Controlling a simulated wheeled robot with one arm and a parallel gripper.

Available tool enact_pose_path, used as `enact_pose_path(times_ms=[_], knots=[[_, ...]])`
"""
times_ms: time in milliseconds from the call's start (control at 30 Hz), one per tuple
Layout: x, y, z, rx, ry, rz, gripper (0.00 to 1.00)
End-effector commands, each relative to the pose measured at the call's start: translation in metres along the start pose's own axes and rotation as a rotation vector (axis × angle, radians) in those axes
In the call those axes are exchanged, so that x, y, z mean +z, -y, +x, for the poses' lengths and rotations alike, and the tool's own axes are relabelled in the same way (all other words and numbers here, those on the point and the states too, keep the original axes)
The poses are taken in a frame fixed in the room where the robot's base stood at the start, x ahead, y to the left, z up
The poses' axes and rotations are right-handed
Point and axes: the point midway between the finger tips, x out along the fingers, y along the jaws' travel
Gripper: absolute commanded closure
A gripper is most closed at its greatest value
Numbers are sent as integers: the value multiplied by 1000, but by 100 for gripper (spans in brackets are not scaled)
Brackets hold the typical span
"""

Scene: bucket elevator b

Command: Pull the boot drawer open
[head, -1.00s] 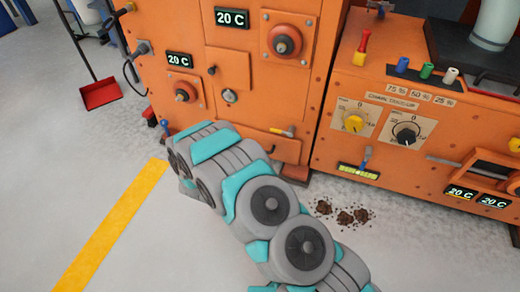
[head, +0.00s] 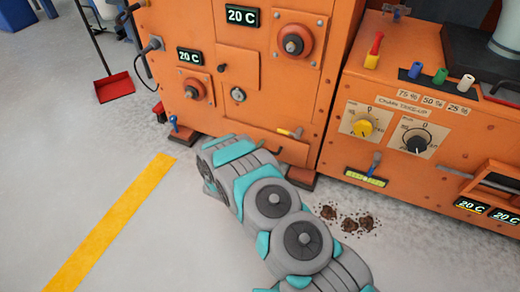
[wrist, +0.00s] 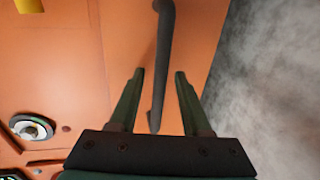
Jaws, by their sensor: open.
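The boot drawer appears to be the low orange front panel (head: 292,152) at the foot of the tall orange cabinet in the head view, and my arm hides part of it. In the wrist view a dark bar handle (wrist: 164,45) stands out from an orange face (wrist: 70,60). My gripper (wrist: 160,72) is open, with one finger on each side of the bar in the picture. I see no finger pressed on it. My gripper is hidden behind my arm in the head view.
Dark spilled clumps (head: 348,219) lie on the floor right of my arm. A lower orange unit with dials (head: 415,140) stands at the right. A red dustpan (head: 114,87) stands at the upper left. The floor around the yellow line (head: 110,225) is clear.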

Motion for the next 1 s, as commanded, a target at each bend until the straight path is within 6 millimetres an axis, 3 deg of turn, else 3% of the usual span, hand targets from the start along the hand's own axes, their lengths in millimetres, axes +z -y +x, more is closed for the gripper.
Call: enact_pose_path(times_ms=[300, 700, 1000], knots=[[0, 0, 3, -1, -1, 0, 53], [0, 0, 3, -1, -1, 0, 98], [0, 0, 3, -1, -1, 0, 100]])
